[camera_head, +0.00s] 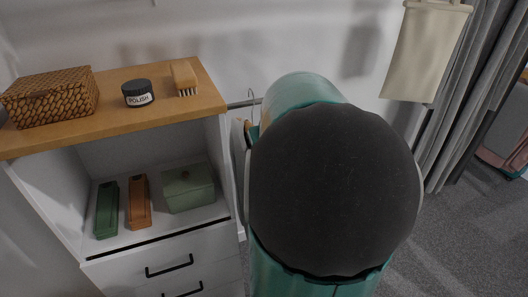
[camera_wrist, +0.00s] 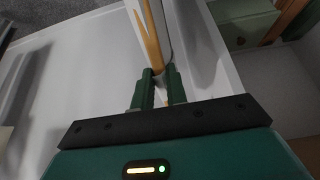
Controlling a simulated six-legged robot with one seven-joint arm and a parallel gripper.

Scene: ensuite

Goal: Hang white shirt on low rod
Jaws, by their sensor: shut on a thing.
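My gripper (camera_wrist: 160,76) shows in the wrist view with its two green fingers closed on a narrow wooden strip, seemingly a hanger (camera_wrist: 150,38). White cloth, likely the white shirt (camera_wrist: 163,25), lies along the strip. In the head view my arm hides the gripper and most of the shirt; a thin pale edge shows beside the cabinet. A short piece of the low rod (camera_head: 243,104) shows right of the cabinet top. A wire hook (camera_head: 251,97) stands at the rod; I cannot tell whether it rests on it.
A white cabinet (camera_head: 226,160) with a wooden top stands left of my arm. On top are a wicker box (camera_head: 50,97), a polish jar (camera_head: 138,93) and a brush (camera_head: 184,78). Its shelf holds several boxes. A beige bag (camera_head: 424,50) and grey curtain (camera_head: 470,90) hang at right.

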